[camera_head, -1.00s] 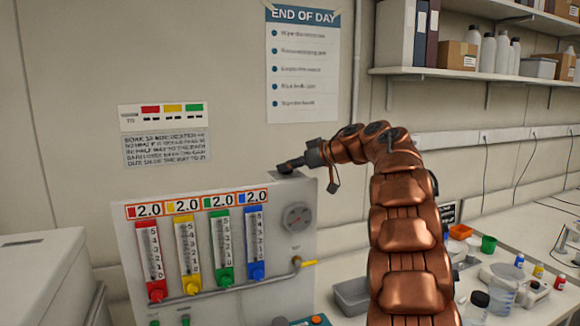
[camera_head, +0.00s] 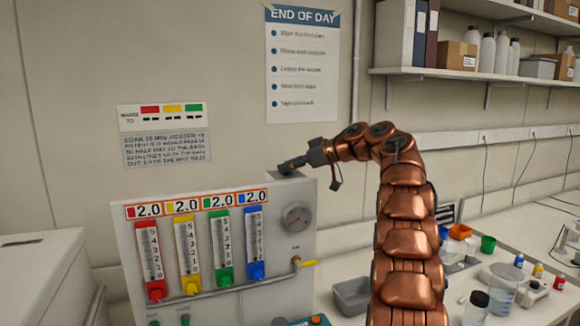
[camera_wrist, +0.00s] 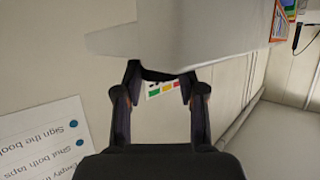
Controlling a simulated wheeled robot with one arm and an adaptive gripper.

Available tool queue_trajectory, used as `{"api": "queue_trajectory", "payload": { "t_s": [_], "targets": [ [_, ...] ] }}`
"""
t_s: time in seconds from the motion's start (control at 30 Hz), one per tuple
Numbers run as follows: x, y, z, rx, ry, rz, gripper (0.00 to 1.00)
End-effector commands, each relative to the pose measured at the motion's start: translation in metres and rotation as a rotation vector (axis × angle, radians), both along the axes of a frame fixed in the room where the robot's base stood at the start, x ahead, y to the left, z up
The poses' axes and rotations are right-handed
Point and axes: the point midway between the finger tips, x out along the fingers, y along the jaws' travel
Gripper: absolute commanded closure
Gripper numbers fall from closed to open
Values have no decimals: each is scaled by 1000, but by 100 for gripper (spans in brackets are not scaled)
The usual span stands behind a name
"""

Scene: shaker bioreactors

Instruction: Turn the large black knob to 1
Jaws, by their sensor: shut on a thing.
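My gripper (camera_head: 288,166) reaches from the right to the top right corner of the light grey flow panel (camera_head: 130,232). Its fingers are shut on a dark thing on top of the panel, which looks like the large black knob. Fingers and knob blend together there, and no scale marks can be read. In the wrist view, my gripper (camera_wrist: 160,78) has a finger on each side of a short black piece (camera_wrist: 155,73) at the edge of a pale grey surface. The fingers hide most of it.
An END OF DAY poster (camera_head: 302,65) hangs above. A grey tray (camera_head: 352,296) and bottles stand on the bench at right.

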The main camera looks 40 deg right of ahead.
Motion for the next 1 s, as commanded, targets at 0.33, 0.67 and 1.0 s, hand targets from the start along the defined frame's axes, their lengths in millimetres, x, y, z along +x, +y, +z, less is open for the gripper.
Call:
{"api": "queue_trajectory", "payload": {
  "t_s": [0.33,0.67,1.0],
  "targets": [
    [0,0,0,0,-1,30,95],
    [0,0,0,0,0,35,95],
    [0,0,0,1,-1,35,58]
  ]
}}
